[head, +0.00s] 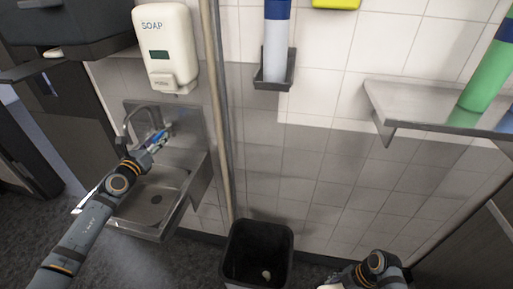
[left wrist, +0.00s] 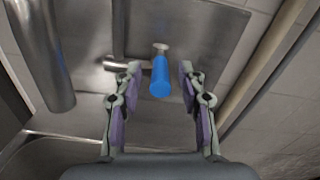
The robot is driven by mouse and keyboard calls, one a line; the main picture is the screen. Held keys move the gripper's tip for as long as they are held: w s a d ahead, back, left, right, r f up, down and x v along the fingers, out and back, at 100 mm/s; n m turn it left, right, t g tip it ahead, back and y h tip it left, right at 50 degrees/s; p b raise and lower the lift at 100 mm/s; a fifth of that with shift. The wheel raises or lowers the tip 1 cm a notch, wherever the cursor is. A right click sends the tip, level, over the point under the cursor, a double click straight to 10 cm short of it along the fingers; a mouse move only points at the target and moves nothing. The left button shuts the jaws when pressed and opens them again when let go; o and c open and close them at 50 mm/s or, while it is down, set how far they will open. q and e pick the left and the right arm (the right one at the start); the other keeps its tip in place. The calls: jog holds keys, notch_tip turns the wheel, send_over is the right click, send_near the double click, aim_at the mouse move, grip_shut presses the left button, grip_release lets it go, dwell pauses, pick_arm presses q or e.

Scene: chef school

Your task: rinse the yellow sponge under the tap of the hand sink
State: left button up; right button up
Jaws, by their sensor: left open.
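The steel hand sink (head: 155,205) hangs on the wall at the left of the head view. Its curved tap (head: 127,122) rises at the back, partly hidden by my left arm. My left gripper (head: 158,141) is open at the tap. In the left wrist view, a blue tap handle (left wrist: 160,78) stands between the spread fingers of my left gripper (left wrist: 160,84), with a gap on both sides. My right gripper (head: 335,282) is at the bottom edge of the head view, largely cut off, beside a small pale patch.
A soap dispenser (head: 166,48) hangs above the sink. A vertical pipe (head: 216,110) runs right of it. A black bin (head: 233,268) with a small pale item inside stands on the floor. A steel shelf (head: 415,105) holding a green cylinder (head: 490,75) juts out at right.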

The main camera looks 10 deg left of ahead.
pick_arm(q)
jog(key=shift+w+d, duration=0.1)
jog(key=shift+w, duration=0.35)
grip_shut()
